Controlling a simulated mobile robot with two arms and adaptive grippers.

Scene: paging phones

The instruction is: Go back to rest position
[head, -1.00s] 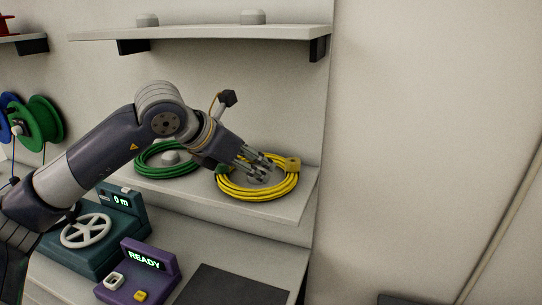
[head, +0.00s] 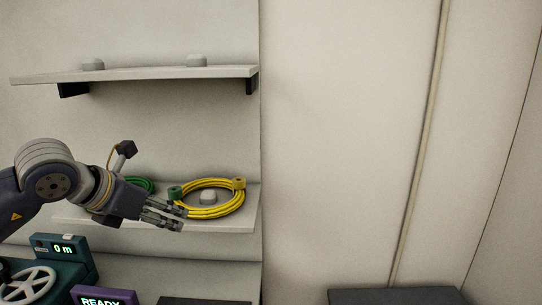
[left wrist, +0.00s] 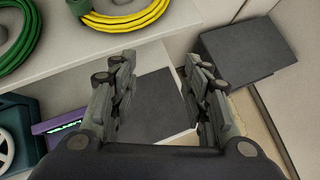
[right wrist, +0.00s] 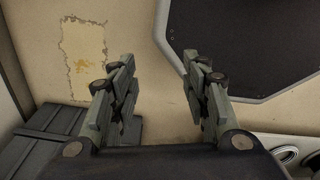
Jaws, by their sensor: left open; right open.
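My left gripper (head: 165,213) is in front of the lower shelf (head: 235,226) in the head view, just left of and in front of the yellow cable coil (head: 215,210). In the left wrist view the gripper (left wrist: 158,95) is open and empty, with the coil (left wrist: 130,18) beyond it on the shelf. The coil lies around a grey peg (head: 207,197). A green cable coil (head: 140,184) is partly hidden behind my left arm. My right gripper (right wrist: 160,90) is open and empty in the right wrist view, facing a beige wall; it is not in the head view.
Below the shelf stand a teal device (head: 70,262) reading 0 m with a handwheel and a purple box (head: 104,296) reading READY. An upper shelf (head: 150,75) holds two grey pegs. The right wrist view shows dark crates (right wrist: 60,135) and a dark panel (right wrist: 250,45).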

